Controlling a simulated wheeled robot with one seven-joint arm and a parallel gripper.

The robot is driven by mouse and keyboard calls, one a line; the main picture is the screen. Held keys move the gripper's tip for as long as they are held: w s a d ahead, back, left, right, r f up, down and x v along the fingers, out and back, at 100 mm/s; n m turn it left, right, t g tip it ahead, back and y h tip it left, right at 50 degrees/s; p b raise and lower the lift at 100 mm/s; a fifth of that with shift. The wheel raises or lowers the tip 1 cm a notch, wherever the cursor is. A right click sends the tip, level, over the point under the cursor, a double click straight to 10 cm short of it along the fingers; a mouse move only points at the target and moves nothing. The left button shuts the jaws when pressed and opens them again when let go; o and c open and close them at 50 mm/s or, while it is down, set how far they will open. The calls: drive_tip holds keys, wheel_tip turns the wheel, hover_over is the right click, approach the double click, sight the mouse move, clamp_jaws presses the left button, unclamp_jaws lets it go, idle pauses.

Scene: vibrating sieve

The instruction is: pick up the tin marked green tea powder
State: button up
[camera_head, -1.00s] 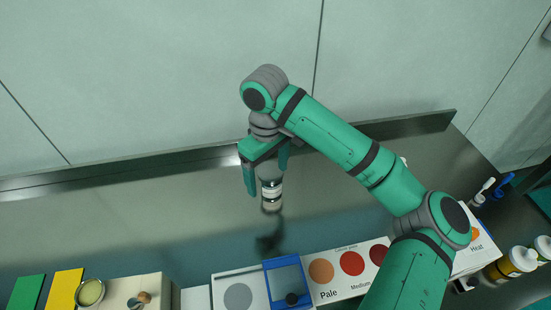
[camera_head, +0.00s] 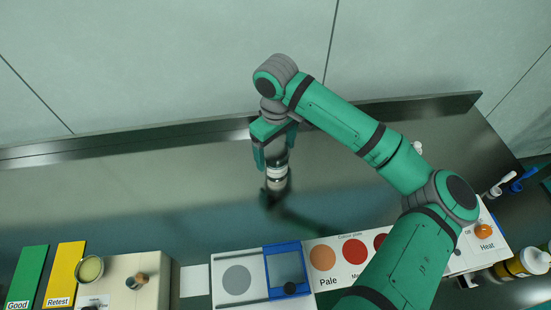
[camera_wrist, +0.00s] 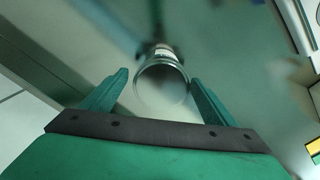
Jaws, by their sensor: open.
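A small upright cylindrical tin with a pale label band (camera_head: 277,174) stands on the dark shiny bench, behind the colour plate board. Its print is too small to read, so I cannot confirm the green tea powder marking. My gripper (camera_head: 275,152) is above it, pointing down, with its fingers apart near the tin's upper part. In the wrist view the round metallic end of the tin (camera_wrist: 163,84) lies between the two green fingertips of my gripper (camera_wrist: 159,78).
The back upstand (camera_head: 180,138) runs close behind my gripper. In front lie a blue-framed tray (camera_head: 285,262), the colour plate board (camera_head: 338,262), a beige box (camera_head: 150,290), and green (camera_head: 28,275) and yellow (camera_head: 66,270) cards. The bench left of the tin is clear.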

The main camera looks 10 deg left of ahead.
drive_tip(key=shift+s+d+f, duration=0.1)
drive_tip(key=shift+s+f, duration=0.1)
drive_tip(key=shift+f, duration=1.65)
drive_tip(key=c, duration=1.2)
drive_tip(key=shift+c, duration=0.5)
drive_tip(key=shift+w+r, duration=0.1)
